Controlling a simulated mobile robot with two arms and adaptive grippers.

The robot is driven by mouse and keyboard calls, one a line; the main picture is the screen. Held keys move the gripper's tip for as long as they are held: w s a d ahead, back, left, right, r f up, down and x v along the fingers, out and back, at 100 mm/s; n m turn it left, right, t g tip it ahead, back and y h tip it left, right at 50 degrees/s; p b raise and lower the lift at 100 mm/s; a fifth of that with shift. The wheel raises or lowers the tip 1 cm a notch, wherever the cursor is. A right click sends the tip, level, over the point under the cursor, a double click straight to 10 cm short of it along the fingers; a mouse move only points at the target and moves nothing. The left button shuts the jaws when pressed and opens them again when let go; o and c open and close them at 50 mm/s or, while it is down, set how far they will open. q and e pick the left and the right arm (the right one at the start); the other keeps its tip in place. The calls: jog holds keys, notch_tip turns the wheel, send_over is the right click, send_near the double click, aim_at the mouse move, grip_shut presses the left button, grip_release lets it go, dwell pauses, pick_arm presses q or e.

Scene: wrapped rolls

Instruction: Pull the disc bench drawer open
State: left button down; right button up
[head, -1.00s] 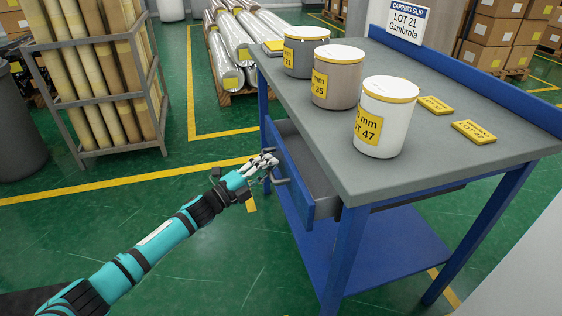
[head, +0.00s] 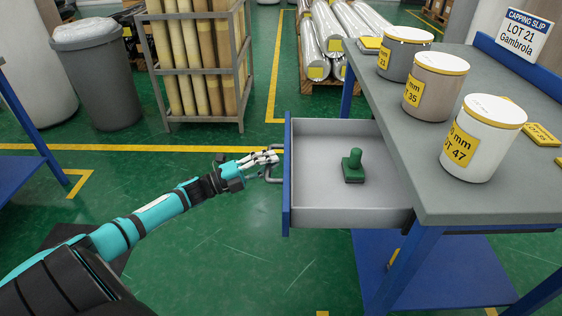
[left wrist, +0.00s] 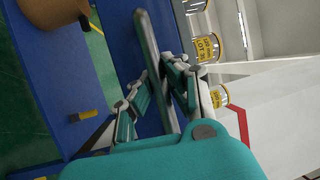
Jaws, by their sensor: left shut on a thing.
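The drawer (head: 330,218) of the grey-topped blue bench (head: 440,190) is pulled well out to the left. Its inside shows, with a green stamp-like object (head: 353,167) standing on the drawer floor. The drawer has a blue front panel (head: 287,180) with a grey bar handle (head: 273,176). My left gripper (head: 272,158) is at the handle, shut on it. In the left wrist view the fingers (left wrist: 163,95) close around the bar handle (left wrist: 150,50) in front of the blue panel. My right gripper is not in view.
Several labelled tubs, including a white one (head: 483,138), stand on the bench top. The green floor left of the drawer is clear.

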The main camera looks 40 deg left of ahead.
pick_arm(q)
jog(key=shift+s+a+f, duration=0.1)
jog(key=shift+s+f, duration=0.05)
jog(key=shift+f, duration=0.05)
jog(key=c, duration=1.3)
grip_release()
jog(key=shift+r, duration=0.1)
jog(key=shift+s+a, duration=0.15)
jog(key=v, duration=1.1)
jog(key=shift+s+a, duration=0.15)
jog(key=shift+s, duration=0.05)
